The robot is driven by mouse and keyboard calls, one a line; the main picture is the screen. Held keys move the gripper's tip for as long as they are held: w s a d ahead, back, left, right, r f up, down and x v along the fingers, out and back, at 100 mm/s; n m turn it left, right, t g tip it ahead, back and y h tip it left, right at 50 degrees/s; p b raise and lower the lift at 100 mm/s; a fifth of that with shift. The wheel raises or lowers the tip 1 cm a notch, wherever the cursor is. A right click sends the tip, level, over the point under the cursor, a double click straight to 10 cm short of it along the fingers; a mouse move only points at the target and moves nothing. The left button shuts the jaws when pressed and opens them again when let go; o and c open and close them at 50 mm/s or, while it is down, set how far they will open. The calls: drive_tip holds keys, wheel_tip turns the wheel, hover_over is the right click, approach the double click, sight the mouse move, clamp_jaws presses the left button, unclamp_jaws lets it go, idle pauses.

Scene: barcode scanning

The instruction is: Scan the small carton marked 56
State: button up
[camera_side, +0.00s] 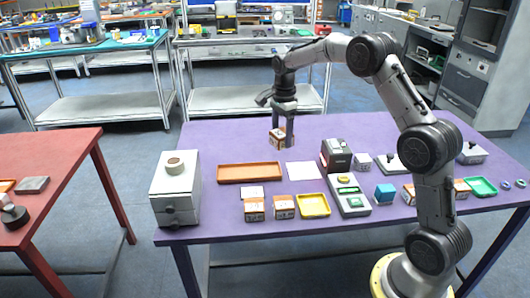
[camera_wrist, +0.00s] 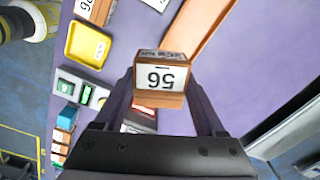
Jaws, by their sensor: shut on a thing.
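My gripper (camera_side: 283,130) is shut on a small brown-and-white carton (camera_side: 276,136), held above the back part of the purple table. In the wrist view, the carton (camera_wrist: 174,98) sits between the two fingers (camera_wrist: 163,88). Its white label reads 56 and appears upside down there. A dark boxy device with a red marking (camera_side: 336,155) stands on the table to the right of the carton; it may be the scanner, but I cannot tell for sure. A white sheet (camera_side: 303,171) lies flat to the left of this device.
An orange tray (camera_side: 249,173) lies left of the sheet. Two cartons (camera_side: 254,211) (camera_side: 284,207) and a yellow tray (camera_side: 314,206) are near the front edge. A pale box (camera_side: 175,190) stands at the left end. The table's back left is clear.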

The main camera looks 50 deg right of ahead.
drive_tip(key=s+d+f+m, duration=0.2)
drive_tip(key=d+f, duration=0.1)
drive_tip(key=d, duration=0.4)
wheel_tip(320, 180, down, 8)
drive_tip(key=shift+f, duration=0.25)
wheel_tip(320, 180, up, 9)
idle(0.9)
drive_tip(key=shift+n, duration=0.3)
